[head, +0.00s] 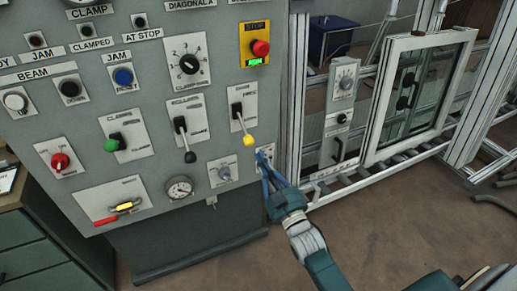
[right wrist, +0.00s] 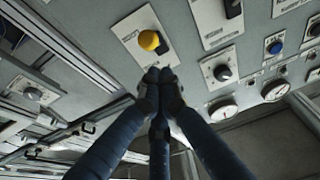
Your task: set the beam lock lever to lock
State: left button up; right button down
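A lever with a yellow knob (head: 249,140) sits on a white plate (head: 242,107) on the grey panel, its knob at the low end of the plate. The plate's small lettering is hard to read, so I cannot confirm it is the beam lock lever. The yellow knob also shows in the right wrist view (right wrist: 149,40). My right gripper (head: 264,157) is just below and right of the knob, at the panel's right edge, apart from the knob. In the right wrist view its fingertips (right wrist: 158,76) are together and empty, close to the knob. My left gripper is out of view.
A black-knobbed lever (head: 190,157) is left of the yellow one. A red stop button (head: 260,47) is above. A small plate with a knob (head: 224,173) and a gauge (head: 179,189) are below. A framed glass door (head: 420,90) stands to the right.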

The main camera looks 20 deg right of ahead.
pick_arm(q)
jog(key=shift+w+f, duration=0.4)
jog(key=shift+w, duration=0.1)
pick_arm(e)
jog(key=shift+s+f, duration=0.9)
jog(key=shift+s, duration=0.1)
